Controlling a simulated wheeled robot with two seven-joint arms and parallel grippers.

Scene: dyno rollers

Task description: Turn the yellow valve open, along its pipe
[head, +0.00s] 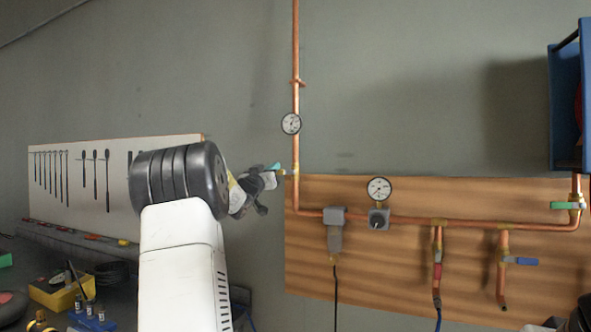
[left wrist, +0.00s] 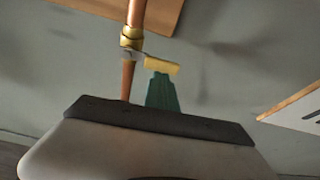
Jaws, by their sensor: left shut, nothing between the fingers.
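The yellow valve handle (head: 282,172) sits on the vertical copper pipe near the left edge of the wooden board. In the left wrist view the yellow handle (left wrist: 162,66) sticks out sideways from the brass valve body (left wrist: 131,38), across the pipe and slightly slanted. My left gripper (head: 276,167) is just left of the valve at handle height. Its teal fingertips (left wrist: 161,92) are shut and empty, close to the handle's grip. I cannot tell whether they touch it.
A round gauge (head: 291,124) is above the valve, and another gauge (head: 379,189) is to its right. Green (head: 564,205), red (head: 437,271) and blue (head: 526,261) handles are on the other pipes. A tool panel (head: 120,180) and a cluttered bench are at left.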

